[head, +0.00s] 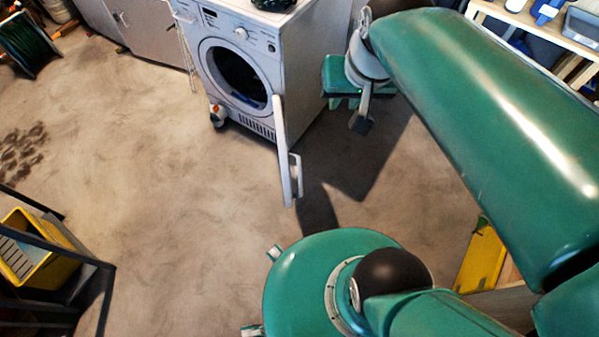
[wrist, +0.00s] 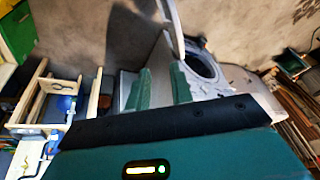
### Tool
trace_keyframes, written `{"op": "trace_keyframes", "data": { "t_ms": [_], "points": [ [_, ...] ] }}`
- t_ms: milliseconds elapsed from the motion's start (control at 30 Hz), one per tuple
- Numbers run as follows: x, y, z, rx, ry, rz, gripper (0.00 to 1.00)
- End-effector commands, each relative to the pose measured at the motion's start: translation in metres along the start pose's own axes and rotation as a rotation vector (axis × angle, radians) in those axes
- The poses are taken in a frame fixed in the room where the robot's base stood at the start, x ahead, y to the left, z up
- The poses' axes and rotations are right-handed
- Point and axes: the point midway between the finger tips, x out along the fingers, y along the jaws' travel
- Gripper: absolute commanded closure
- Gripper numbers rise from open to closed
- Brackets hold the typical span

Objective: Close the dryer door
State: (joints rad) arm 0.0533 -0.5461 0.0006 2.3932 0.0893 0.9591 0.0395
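The white dryer (head: 300,75) stands at the top middle of the head view, with its dark round opening (head: 235,75) uncovered. Its door (head: 285,150) stands swung open at the right side of the front, nearly edge-on, with a handle (head: 295,175) near its outer end. In the wrist view, the door (wrist: 172,18) sticks up beyond the fingers and the dryer's round opening (wrist: 200,66) is to the right. My gripper (wrist: 160,88) has its two green fingers apart with nothing clearly held. In the head view it is right of the dryer; contact cannot be told.
A wooden shelf (head: 545,35) with bottles and boxes stands at the top right. A yellow crate (head: 35,250) sits in a dark frame at the left. A green hose reel (head: 28,42) is at the top left. The floor left of the door is clear.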

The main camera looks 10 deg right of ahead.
Motion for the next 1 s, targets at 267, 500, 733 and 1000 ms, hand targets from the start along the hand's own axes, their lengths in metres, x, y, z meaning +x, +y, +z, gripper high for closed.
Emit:
{"op": "trace_keyframes", "data": {
  "t_ms": [267,500,733,1000],
  "points": [
    [0.049,0.005,-0.042,0.229,-0.232,-0.066,0.78],
    [0.103,0.015,-0.072,0.429,-0.419,-0.128,0.78],
    [0.164,0.031,-0.093,0.626,-0.592,-0.192,0.78],
    [0.245,0.055,-0.103,0.857,-0.791,-0.277,0.78]
  ]
}}
